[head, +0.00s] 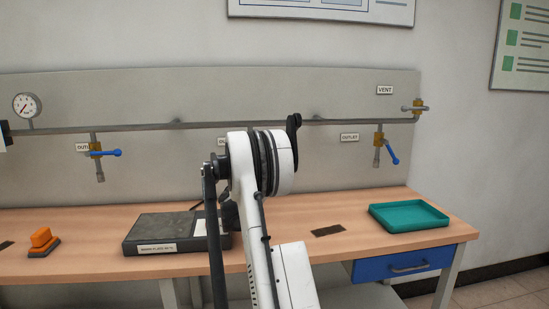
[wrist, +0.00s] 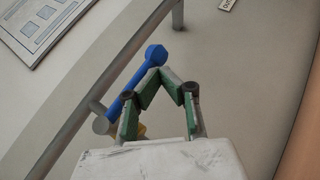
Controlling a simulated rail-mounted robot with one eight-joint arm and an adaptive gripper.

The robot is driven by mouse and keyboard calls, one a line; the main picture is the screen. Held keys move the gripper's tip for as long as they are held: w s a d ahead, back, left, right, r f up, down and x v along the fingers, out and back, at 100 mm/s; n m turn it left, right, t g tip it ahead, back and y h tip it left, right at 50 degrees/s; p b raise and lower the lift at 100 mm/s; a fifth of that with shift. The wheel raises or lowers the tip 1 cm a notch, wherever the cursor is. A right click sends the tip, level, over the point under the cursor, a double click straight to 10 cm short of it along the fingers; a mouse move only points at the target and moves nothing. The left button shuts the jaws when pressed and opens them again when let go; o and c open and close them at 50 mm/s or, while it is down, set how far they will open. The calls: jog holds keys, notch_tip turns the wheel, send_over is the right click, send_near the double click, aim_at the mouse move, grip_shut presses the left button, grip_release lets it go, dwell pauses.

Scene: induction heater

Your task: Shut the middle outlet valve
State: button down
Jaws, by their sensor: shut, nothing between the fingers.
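In the wrist view, my gripper (wrist: 162,74) is shut and empty, its green-padded fingers meeting at the tips. A blue valve handle (wrist: 136,80) lies slanted just left of and behind the fingers. Its rounded end is near the fingertips; I cannot tell whether they touch. A bit of brass (wrist: 141,130) shows low between the fingers, and a grey pipe end (wrist: 100,124) shows at the left. In the head view, my arm hides the middle outlet valve and my gripper; only a sliver of the middle label (head: 222,141) shows.
In the head view, the left outlet valve (head: 96,147) has its blue handle sideways; the right outlet valve's handle (head: 391,154) slants down. A vent valve (head: 416,107) is at far right. The bench carries a dark hot plate (head: 165,232), an orange block (head: 41,238) and a teal tray (head: 408,215).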

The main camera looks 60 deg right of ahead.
dwell(0.4)
jog(key=r, duration=0.9)
jog(key=shift+w+r, duration=0.25)
jog(key=shift+r, duration=0.15)
jog(key=shift+s+r, duration=0.15)
jog(key=shift+s, duration=0.1)
jog(key=shift+a, duration=0.1)
